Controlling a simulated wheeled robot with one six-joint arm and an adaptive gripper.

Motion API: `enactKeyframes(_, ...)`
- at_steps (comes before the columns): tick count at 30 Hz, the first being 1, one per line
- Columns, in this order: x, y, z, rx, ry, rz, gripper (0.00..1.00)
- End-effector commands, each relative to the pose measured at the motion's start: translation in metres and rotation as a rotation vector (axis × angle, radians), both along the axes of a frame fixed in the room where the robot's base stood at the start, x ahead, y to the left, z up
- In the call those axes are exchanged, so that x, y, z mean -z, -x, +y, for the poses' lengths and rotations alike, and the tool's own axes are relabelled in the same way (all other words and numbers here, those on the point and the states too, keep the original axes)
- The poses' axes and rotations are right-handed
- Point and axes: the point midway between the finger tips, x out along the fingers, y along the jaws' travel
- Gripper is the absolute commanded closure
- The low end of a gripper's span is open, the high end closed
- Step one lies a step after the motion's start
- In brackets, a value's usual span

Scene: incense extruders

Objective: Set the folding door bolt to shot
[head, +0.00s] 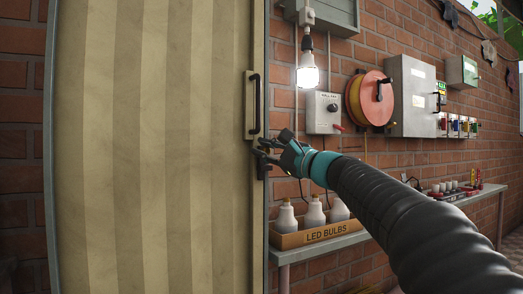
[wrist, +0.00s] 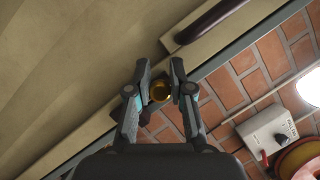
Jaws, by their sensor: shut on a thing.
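The tan, pleated folding door (head: 150,150) stands at the left of the head view, with a dark upright pull handle (head: 256,105) on its right edge. The bolt is just below the handle. Its round brass knob (wrist: 159,91) shows in the wrist view. My gripper (head: 265,150) is at the door edge, and in the wrist view its two fingers (wrist: 160,80) are shut on the knob, one on each side. In the head view the fingers cover most of the bolt, and I cannot tell how far it is slid.
Right of the door is a brick wall with a lit bulb (head: 307,76), a grey switch box (head: 324,112), a red reel (head: 376,99) and a grey cabinet (head: 412,95). Below my arm, a box of LED bulbs (head: 318,235) sits on a shelf (head: 340,245).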

Motion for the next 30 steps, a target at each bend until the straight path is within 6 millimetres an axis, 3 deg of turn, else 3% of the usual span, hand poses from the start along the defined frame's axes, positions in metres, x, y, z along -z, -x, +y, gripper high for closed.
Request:
enactKeyframes(1,0.014,-0.003,-0.005,0.013,-0.001,0.002,1.0)
enactKeyframes(3,0.018,-0.003,-0.006,0.014,-0.001,0.002,1.0)
enactKeyframes(13,0.023,-0.005,-0.004,0.013,0.005,0.011,1.0)
enactKeyframes(14,0.024,-0.005,-0.004,0.013,0.005,0.011,0.75)
enactKeyframes(16,0.024,-0.005,-0.003,0.011,0.006,0.011,0.57)
enactKeyframes(17,0.024,-0.005,-0.002,0.01,0.005,0.011,0.54)
enactKeyframes(30,0.021,0.0,0.003,-0.003,0.004,0.006,0.54)
